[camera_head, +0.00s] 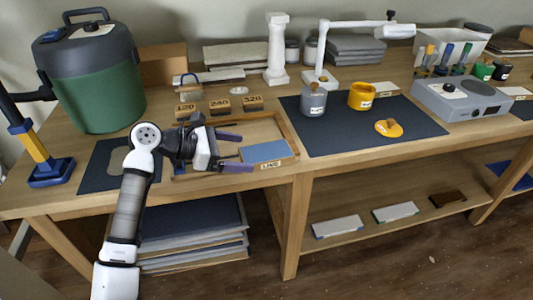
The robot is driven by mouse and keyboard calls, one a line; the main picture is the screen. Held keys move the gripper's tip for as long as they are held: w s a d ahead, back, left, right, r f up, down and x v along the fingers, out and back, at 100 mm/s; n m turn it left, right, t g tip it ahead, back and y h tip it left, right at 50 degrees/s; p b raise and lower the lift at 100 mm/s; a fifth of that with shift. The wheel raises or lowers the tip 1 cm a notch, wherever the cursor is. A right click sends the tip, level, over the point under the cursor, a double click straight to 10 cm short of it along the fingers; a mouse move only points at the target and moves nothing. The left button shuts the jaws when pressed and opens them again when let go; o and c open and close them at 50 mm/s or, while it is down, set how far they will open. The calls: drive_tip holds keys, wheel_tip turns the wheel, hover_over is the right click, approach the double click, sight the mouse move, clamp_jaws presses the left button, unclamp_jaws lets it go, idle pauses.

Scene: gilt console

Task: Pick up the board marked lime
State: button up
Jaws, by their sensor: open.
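The board marked lime (265,151) is a flat panel with a blue-grey top and a pale wooden front edge that bears the label. It lies inside a shallow wooden frame or tray (288,134) on the workbench, near the front edge. My gripper (237,152) is open at the board's left side, with its two dark fingers pointing right toward it. The fingers look apart, one toward the back and one toward the front. Whether a fingertip touches the board cannot be told from this view.
Blocks marked 120, 240 and 320 (219,107) stand just behind the tray. A dark mat (350,139) with a grey mug (313,100) and yellow pot (361,96) lies to the right. A green canister (95,85) stands at the left. A lower shelf (340,207) holds several boards.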

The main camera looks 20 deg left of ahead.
sight(259, 153)
drive_tip(key=x, duration=0.1)
drive_tip(key=p+x, duration=0.1)
drive_tip(key=x, duration=0.1)
drive_tip(key=p+x, duration=0.1)
drive_tip(key=x, duration=0.1)
drive_tip(key=shift+w+d+r, duration=0.1)
drive_tip(key=shift+d+r, duration=0.1)
drive_tip(key=shift+r, duration=0.15)
drive_tip(key=shift+w+d+f, duration=0.25)
drive_tip(key=shift+f, duration=0.05)
drive_tip(key=c, duration=1.1)
